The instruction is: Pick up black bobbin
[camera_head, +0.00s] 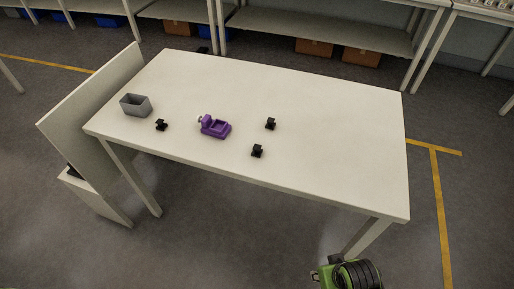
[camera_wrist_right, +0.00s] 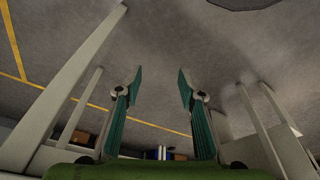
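Three small black pieces lie on the white table (camera_head: 330,140). One black piece (camera_head: 161,125) is at the left near the grey bowl, one (camera_head: 270,124) is right of the purple object, and one (camera_head: 257,151) is nearer the front edge. They are too small to tell which is a bobbin. My right gripper (camera_wrist_right: 160,82) is open and empty in the right wrist view, its two teal fingers wide apart over grey floor. A green and black part of my arm shows at the bottom of the head view. My left gripper is not in view.
A grey open container (camera_head: 136,105) stands at the table's left end. A purple vise-like object (camera_head: 215,127) is near the middle. An upright pale panel (camera_head: 95,105) stands along the left side. The table's right half is clear. Shelves with boxes stand behind.

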